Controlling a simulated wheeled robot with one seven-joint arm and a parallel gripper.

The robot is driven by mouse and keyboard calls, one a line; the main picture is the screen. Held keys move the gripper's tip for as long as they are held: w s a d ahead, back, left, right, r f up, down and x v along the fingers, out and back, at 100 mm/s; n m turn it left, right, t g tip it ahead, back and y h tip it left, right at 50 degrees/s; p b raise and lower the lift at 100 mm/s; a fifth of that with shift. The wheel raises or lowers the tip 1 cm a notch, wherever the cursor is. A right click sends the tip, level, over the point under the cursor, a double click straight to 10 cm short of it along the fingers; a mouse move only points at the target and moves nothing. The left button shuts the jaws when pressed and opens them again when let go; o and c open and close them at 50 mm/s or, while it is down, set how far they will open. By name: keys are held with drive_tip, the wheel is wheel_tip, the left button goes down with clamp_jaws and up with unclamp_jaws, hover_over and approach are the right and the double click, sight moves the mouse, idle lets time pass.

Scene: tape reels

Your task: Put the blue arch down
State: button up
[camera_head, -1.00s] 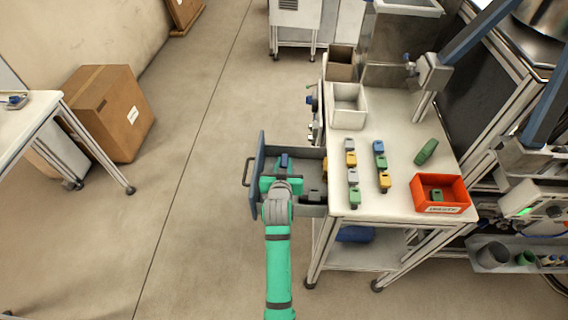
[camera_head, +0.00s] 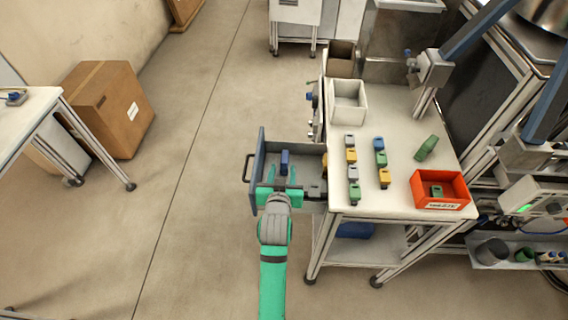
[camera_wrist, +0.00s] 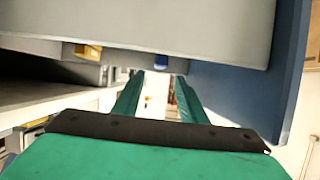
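The blue arch (camera_head: 285,161) is a small dark-blue piece in the open drawer (camera_head: 308,158), towards the drawer's front panel; its arch shape is too small to make out. My gripper (camera_head: 283,176) is at the near side of the drawer, its two green fingers apart and pointing to the arch. The arch is just beyond the fingertips and looks free of them. In the wrist view the fingers (camera_wrist: 158,85) are spread with nothing held between them.
The drawer's blue front panel (camera_head: 257,170) stands left of my gripper. Dark pieces lie in the drawer's right part. The white table (camera_head: 410,150) on the right carries two rows of coloured pieces, a green piece (camera_head: 427,147), a red bin (camera_head: 440,204) and a white bin (camera_head: 347,117).

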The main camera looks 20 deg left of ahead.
drive_tip(key=shift+v, duration=2.25)
